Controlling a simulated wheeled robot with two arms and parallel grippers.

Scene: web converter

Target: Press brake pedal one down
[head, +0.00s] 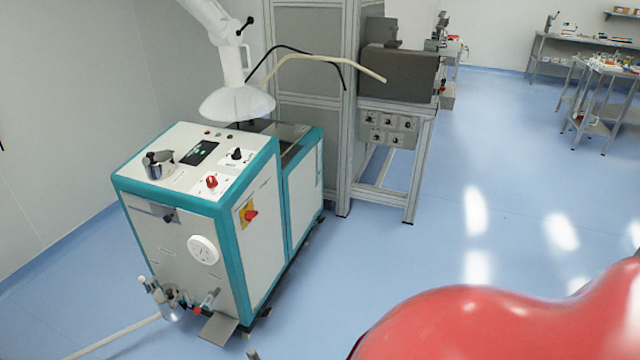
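A teal-edged white machine cabinet (170,245) stands on the blue floor left of centre in the head view. A flat, grey, pedal-like plate (218,329) sticks out at floor level by its lower front corner and looks tilted. I cannot tell whether this plate is brake pedal one. A dark caster-like part (265,312) shows under the cabinet next to it, too small to make out. Neither of my grippers is in view.
Glassware and fittings (178,300) stick out of the cabinet's front above the plate. A pale hose (115,338) lies on the floor at lower left. A metal frame (345,120) stands behind. A large glossy red shape (480,325) blocks the lower right. Middle-right floor is clear.

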